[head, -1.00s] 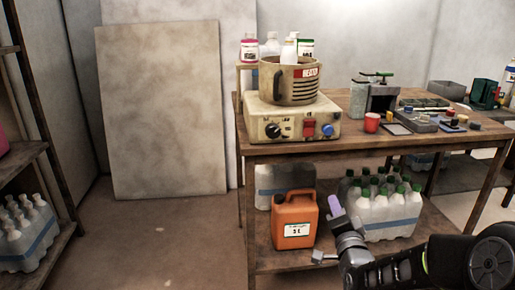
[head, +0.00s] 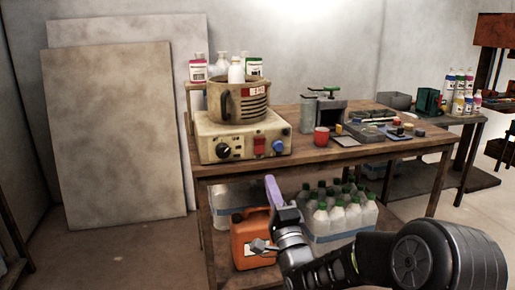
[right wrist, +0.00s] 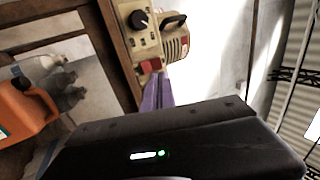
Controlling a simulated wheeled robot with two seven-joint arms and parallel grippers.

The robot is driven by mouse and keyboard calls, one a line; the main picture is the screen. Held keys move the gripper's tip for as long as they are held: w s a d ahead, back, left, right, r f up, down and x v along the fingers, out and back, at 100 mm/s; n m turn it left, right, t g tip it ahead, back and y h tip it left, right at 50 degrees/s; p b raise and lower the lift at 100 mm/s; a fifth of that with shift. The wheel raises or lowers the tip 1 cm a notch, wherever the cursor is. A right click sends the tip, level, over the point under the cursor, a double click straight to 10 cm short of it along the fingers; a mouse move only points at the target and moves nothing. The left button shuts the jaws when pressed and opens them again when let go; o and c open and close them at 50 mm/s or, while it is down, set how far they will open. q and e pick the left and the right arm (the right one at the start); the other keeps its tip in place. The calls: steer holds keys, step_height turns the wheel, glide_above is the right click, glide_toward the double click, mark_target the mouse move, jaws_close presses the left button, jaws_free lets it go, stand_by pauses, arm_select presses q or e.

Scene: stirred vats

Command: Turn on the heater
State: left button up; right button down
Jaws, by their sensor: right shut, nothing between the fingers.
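The heater (head: 215,149) is a beige box on the wooden table, with a black knob (head: 223,151), a red switch (head: 259,146) and a blue knob (head: 278,146) on its front. A beige pot (head: 238,104) sits on top of it. My right gripper (head: 271,186) has purple fingers, is shut and empty, and shows just below the red switch in the head view. In the right wrist view, the purple fingers (right wrist: 158,92) point toward the heater (right wrist: 147,45), near its red switch (right wrist: 151,65). I cannot tell whether they touch. My left gripper is not in view.
On the table (head: 330,154) stand a red cup (head: 321,136) and several small tools right of the heater. An orange canister (head: 248,232) and white bottles with green caps (head: 343,216) are on the lower shelf. The floor at left is open.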

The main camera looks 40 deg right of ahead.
mark_target(255, 139)
steer(key=x, duration=1.3)
steer(key=shift+w+d+r+b, duration=0.1)
steer(key=shift+w+d+b, duration=0.05)
steer(key=shift+w+b, duration=0.15)
steer(key=shift+w+r+p, duration=0.15)
steer(key=shift+r+p, duration=0.25)
steer(key=shift+p, duration=0.15)
steer(key=shift+w+d+g, duration=0.1)
steer(key=shift+w+g, duration=0.1)
steer(key=shift+g, duration=0.3)
steer(key=shift+f, duration=0.2)
steer(key=shift+s, duration=0.1)
